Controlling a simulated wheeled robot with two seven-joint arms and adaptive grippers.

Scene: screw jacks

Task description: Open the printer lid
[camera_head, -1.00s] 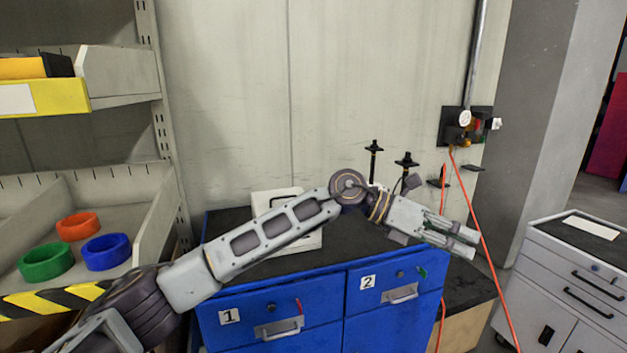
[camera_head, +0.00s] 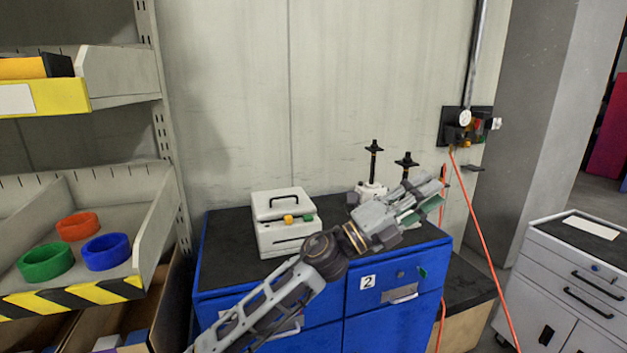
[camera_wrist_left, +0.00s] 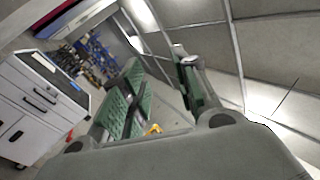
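The printer (camera_head: 287,236) is a small white box on the black top of the blue cabinet. Its lid (camera_head: 281,204) is down and carries a dark handle (camera_head: 284,200). A yellow and a green button show at its front edge. My left gripper (camera_head: 428,190) is to the right of the printer, above the right end of the cabinet, pointing up and right, away from it. In the left wrist view its two green-padded fingers (camera_wrist_left: 160,100) are apart with nothing between them. My left forearm passes in front of the cabinet, below the printer. My right gripper is not in view.
Shelves with colored rings (camera_head: 78,226) are at left. An orange cable (camera_head: 482,230) hangs at right, beside a grey drawer cabinet (camera_head: 570,280).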

